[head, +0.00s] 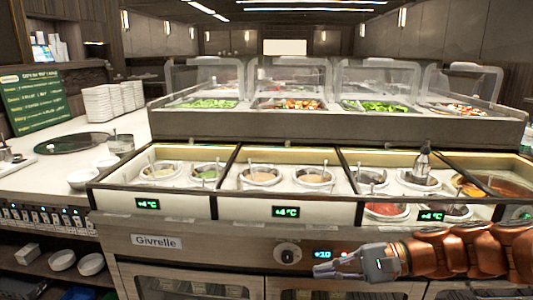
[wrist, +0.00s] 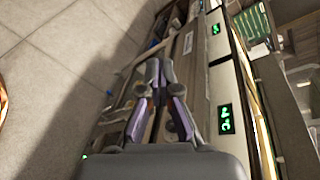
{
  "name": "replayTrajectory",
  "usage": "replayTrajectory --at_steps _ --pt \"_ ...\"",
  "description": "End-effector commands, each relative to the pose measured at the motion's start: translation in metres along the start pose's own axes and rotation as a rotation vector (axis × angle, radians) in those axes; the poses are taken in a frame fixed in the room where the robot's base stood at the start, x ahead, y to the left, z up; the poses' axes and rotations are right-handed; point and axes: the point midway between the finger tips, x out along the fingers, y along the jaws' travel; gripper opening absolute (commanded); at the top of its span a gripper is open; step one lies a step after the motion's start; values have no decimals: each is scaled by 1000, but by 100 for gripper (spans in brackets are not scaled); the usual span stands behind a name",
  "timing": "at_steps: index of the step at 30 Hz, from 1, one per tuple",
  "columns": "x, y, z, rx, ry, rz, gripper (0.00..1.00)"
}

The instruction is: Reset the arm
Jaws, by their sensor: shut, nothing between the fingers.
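My gripper (head: 325,268) is at the lower right in the head view, in front of the counter's lower front panel. My copper-coloured arm reaches in from the right edge. In the wrist view my gripper (wrist: 154,64) points along the counter front, with its fingers closed together and nothing between them. The sauce wells sit above and behind it in the head view, in a cold counter (head: 285,211) with several round sauce pots. A red sauce pot (head: 386,210) is in the right part. A metal dispenser (head: 422,162) stands upright in a well behind it.
A control knob (head: 288,254) and a display (head: 322,254) are on the panel close to my gripper. Clear covers (head: 375,85) stand over salad trays at the back. Stacked plates (head: 97,104) and a green menu board (head: 35,101) are at the left. Open floor (wrist: 50,50) shows in the wrist view.

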Motion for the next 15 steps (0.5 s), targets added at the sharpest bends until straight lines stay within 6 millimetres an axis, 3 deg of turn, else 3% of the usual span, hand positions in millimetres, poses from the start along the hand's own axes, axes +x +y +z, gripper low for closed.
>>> replayTrajectory --at_steps 1,7,11,15 --pt "7 -8 30 -38 0 82 0" --pt "25 14 99 -171 16 385 0" --pt "20 30 136 -256 41 573 0" --pt "3 45 170 -341 75 766 0"
